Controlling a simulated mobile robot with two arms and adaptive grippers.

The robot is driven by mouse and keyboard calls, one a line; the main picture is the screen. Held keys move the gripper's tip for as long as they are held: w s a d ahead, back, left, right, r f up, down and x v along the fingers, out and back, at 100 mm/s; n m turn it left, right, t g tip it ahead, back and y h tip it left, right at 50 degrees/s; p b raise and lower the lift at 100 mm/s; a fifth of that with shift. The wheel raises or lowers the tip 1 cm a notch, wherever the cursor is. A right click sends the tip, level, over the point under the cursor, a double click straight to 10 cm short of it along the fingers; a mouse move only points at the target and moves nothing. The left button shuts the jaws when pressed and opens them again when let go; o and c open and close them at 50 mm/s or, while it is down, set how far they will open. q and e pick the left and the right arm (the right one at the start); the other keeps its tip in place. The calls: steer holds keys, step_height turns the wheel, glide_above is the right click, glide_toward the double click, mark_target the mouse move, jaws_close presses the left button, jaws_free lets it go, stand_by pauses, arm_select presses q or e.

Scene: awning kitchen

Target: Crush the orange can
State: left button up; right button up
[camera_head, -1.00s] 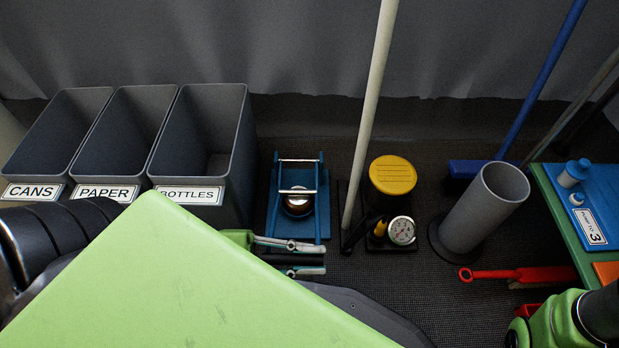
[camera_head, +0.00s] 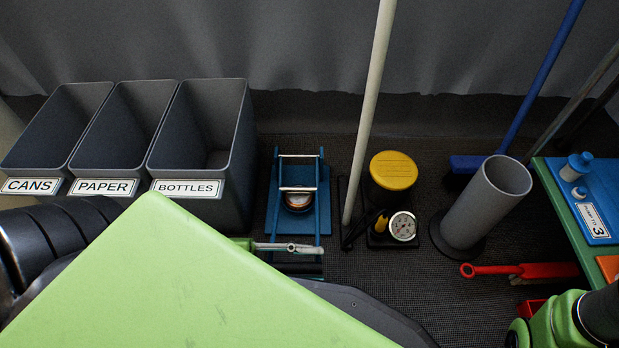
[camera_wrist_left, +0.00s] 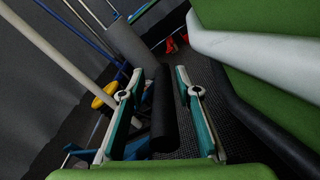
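A blue can crusher (camera_head: 318,207) stands on the floor in the middle of the head view. A can with a shiny rim and an orange-brown tint (camera_head: 298,201) sits inside its frame, partly covered by a crossbar. My left gripper (camera_head: 300,247) is just in front of the crusher, partly hidden by my green body panel. In the left wrist view its two fingers (camera_wrist_left: 157,88) are apart, with a black padded bar (camera_wrist_left: 163,115) between them. It seems to be the crusher's handle; I cannot tell whether a finger touches it.
Grey bins for cans (camera_head: 55,130), paper (camera_head: 122,130) and bottles (camera_head: 240,125) stand at left. A yellow-topped pump with a gauge (camera_head: 393,172), a pale pole (camera_head: 371,100), a grey tube (camera_head: 480,212) and a red-handled brush (camera_head: 525,271) are at right.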

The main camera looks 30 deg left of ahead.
arm_select(q)
steer(key=shift+d+r, duration=0.15)
steer(key=shift+s+r, duration=0.1)
steer(key=shift+r, duration=0.2)
step_height(320, 180, up, 9)
steer(key=shift+r, duration=0.1)
stand_by(0.6)
